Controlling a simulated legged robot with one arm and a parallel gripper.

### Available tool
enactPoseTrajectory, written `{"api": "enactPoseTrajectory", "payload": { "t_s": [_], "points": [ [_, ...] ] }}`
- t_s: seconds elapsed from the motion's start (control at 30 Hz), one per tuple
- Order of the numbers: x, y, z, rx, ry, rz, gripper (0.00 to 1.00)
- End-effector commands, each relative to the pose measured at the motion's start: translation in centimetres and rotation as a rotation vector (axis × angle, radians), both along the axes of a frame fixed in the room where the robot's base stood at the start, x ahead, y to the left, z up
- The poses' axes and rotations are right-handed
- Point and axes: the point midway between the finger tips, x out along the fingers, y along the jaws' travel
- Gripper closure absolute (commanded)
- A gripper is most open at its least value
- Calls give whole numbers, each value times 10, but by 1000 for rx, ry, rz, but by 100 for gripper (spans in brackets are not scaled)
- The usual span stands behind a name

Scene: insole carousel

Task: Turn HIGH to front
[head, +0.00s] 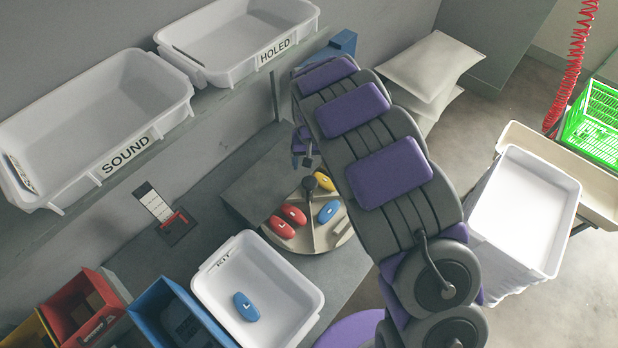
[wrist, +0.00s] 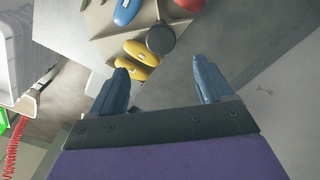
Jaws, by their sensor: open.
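The carousel (head: 318,239) is a round beige tray with raised dividers on the grey bench, partly hidden by my arm. It carries red pieces (head: 283,227), a blue piece (head: 328,211) and a yellow piece (head: 322,182). A dark round knob (head: 309,183) stands at its middle. In the wrist view the carousel (wrist: 108,39) shows two yellow pieces (wrist: 138,52) beside the knob (wrist: 160,39). My gripper (wrist: 162,72) is open and empty, its blue fingers apart, with the knob seen beyond the gap. I cannot make out a HIGH label.
A white KIT tray (head: 210,290) holding a blue piece sits in front of the carousel. SOUND (head: 90,180) and HOLED (head: 245,70) bins stand on a shelf above. Red (head: 75,310) and blue (head: 160,300) bins are at lower left. A grey block (head: 250,180) adjoins the carousel.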

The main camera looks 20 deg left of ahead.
Motion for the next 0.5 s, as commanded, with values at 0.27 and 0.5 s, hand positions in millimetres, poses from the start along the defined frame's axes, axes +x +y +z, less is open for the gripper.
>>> {"api": "enactPoseTrajectory", "payload": {
  "t_s": [0.27, 0.5],
  "points": [
    [-1, 5, -59, -7, 5, 0, 20],
    [-2, 6, -92, -7, 4, 0, 20]
  ]
}}
